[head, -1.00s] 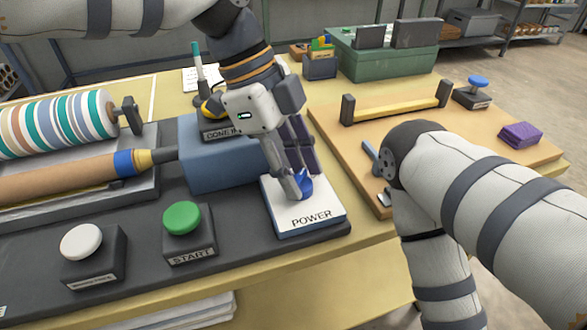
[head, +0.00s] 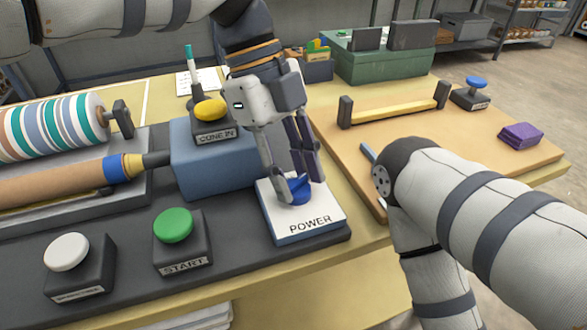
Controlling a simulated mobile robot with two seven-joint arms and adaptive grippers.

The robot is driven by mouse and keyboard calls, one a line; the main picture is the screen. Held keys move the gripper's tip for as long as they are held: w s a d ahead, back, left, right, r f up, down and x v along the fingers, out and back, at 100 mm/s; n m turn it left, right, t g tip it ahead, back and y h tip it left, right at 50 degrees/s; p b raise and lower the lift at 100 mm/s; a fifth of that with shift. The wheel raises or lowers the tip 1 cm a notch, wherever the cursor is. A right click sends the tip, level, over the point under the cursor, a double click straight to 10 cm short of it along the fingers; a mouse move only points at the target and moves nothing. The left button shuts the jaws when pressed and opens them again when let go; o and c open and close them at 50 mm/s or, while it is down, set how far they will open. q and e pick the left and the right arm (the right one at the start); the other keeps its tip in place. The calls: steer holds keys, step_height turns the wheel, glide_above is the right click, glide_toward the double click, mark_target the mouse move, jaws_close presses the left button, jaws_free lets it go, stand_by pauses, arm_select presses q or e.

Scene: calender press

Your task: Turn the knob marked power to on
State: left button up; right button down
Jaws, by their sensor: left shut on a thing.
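The power knob (head: 298,190) is blue and sits on a white box (head: 290,226) with POWER written on its front part. My left gripper (head: 297,188) points down over the box and is shut on the knob, with its fingers on either side of it. The fingers cover part of the knob, and I see no on or off marks around it. My right arm reaches in from the right, but its gripper does not show.
A green START button (head: 173,225), a white button (head: 66,252) and a yellow CONE IN button (head: 210,109) stand around the dark base. A wooden board (head: 480,150) with a yellow bar (head: 395,103) is at right.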

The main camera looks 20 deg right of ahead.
arm_select(q)
steer(key=o, duration=1.2)
steer(key=shift+c, duration=0.2)
steer(key=v, duration=0.7)
steer(key=shift+r, duration=0.2)
steer(key=shift+w+a, duration=0.1)
